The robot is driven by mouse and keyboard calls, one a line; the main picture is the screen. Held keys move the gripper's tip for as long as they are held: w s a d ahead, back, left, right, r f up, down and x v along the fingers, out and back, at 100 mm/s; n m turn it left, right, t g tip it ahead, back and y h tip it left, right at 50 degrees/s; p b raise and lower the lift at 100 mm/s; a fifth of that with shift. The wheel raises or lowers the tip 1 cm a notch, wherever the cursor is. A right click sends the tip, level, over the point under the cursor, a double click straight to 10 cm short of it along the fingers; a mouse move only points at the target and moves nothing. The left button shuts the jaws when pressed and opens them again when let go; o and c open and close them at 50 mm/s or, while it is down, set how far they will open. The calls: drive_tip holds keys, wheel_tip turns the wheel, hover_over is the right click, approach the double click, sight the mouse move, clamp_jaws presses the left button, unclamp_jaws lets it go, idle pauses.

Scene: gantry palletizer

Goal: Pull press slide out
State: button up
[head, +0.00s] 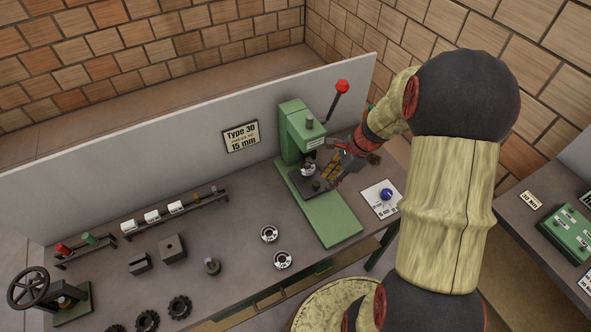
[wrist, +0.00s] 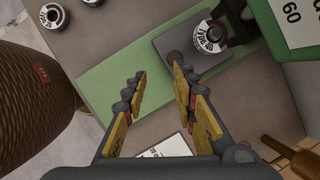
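The green press (head: 295,130) stands on the bench against the grey panel, with a red-knobbed lever. Its dark slide (head: 301,185) lies on the green base, which also shows in the wrist view (wrist: 112,72). In the wrist view the slide (wrist: 165,40) carries a small dark round knob (wrist: 174,58) near its front edge and a white lettered ring (wrist: 209,37). My gripper (head: 331,172) is just right of the slide. In the wrist view my gripper (wrist: 159,74) is open and empty, its right fingertip close to the knob; contact cannot be told.
Two lettered rings (head: 269,234) (head: 282,260) lie left of the press. Dark blocks (head: 172,247), gears (head: 180,307) and a handwheel (head: 30,287) stand farther left. The bench front between is partly clear.

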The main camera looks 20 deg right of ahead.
sight(317, 184)
drive_tip(key=w+f+m, duration=0.1)
drive_tip(key=f, duration=0.1)
drive_tip(key=w+a+f+m, duration=0.1)
drive_tip(key=f, duration=0.1)
drive_tip(key=w+f+m+b, duration=0.1)
drive_tip(key=w+f, duration=0.1)
drive_tip(key=shift+a+f+t, duration=0.1)
drive_tip(key=shift+a+t, duration=0.2)
drive_tip(key=shift+a, duration=0.05)
drive_tip(key=shift+c, duration=1.2)
drive_tip(key=c, duration=0.4)
clamp_jaws()
